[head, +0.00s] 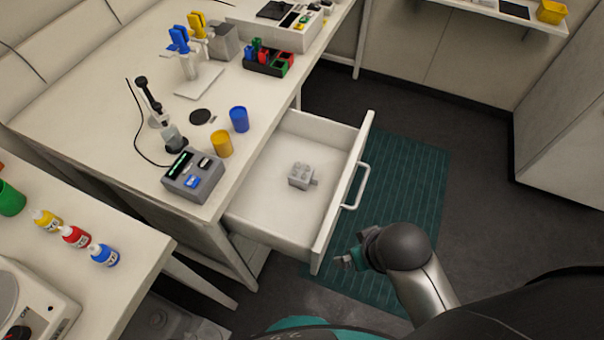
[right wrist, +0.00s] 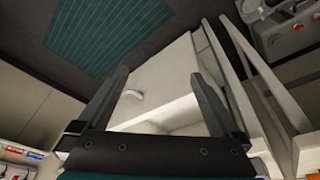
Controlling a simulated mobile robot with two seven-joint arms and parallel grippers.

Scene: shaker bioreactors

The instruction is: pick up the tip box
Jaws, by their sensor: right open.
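A small light grey box (head: 301,175) with round bumps on top lies inside the open drawer (head: 262,203); it is the likeliest tip box, though too small to be sure. My right gripper (head: 346,261) is outside the drawer, near the front panel's lower end, apart from the box. In the right wrist view, the right gripper (right wrist: 160,75) has its fingers spread with nothing held. The drawer's white front panel (right wrist: 160,82) shows there beyond the fingers; the box does not show. My left gripper is not in view.
The bench above the drawer holds a yellow cup (head: 221,144), a blue cup (head: 239,119) and a grey instrument (head: 193,177). The drawer handle (head: 357,187) sticks out towards the green mat (head: 405,200). Floor to the right is clear.

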